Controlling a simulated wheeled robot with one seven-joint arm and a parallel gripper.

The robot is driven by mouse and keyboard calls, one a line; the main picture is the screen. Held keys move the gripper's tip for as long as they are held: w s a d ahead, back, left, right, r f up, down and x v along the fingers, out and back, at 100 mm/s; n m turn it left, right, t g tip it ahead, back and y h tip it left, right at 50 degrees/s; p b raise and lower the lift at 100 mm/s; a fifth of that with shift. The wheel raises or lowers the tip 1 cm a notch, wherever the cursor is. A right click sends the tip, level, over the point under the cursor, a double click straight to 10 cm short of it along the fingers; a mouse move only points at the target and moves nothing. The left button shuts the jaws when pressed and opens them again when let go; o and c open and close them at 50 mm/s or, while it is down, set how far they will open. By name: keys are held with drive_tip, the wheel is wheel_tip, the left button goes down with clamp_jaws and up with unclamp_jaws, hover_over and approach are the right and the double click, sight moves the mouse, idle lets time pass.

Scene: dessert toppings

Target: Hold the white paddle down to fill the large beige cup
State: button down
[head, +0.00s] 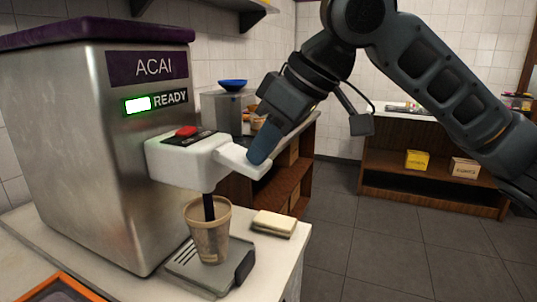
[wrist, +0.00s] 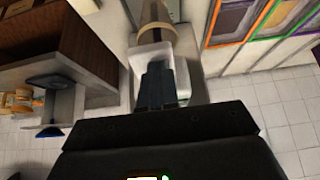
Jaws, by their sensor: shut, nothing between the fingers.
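The beige cup (head: 208,240) stands upright on the drip tray under the dispensing head of the acai machine (head: 100,150). A dark purple column (head: 209,208) runs from the head down into the cup; the fill level is hard to make out. The white paddle (head: 246,161) sticks out from the front of the head. My gripper (head: 260,155) is shut and empty, its fingertips pointing down onto the paddle and appearing to touch it. In the wrist view, my gripper's fingers (wrist: 155,85) lie over the white paddle (wrist: 151,54), with the cup (wrist: 155,18) beyond.
The drip tray (head: 188,268) sits at the counter's front, with a stack of napkins (head: 274,223) beside it. The head carries a red button (head: 187,131), and a green light glows by "READY" (head: 170,97). Open floor lies right.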

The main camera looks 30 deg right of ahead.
drive_tip(key=shift+s+f+t+y+b, duration=0.15)
drive_tip(key=shift+f+t+y+b, duration=0.65)
drive_tip(key=shift+b, duration=0.4)
drive_tip(key=shift+f, duration=0.25)
idle(2.0)
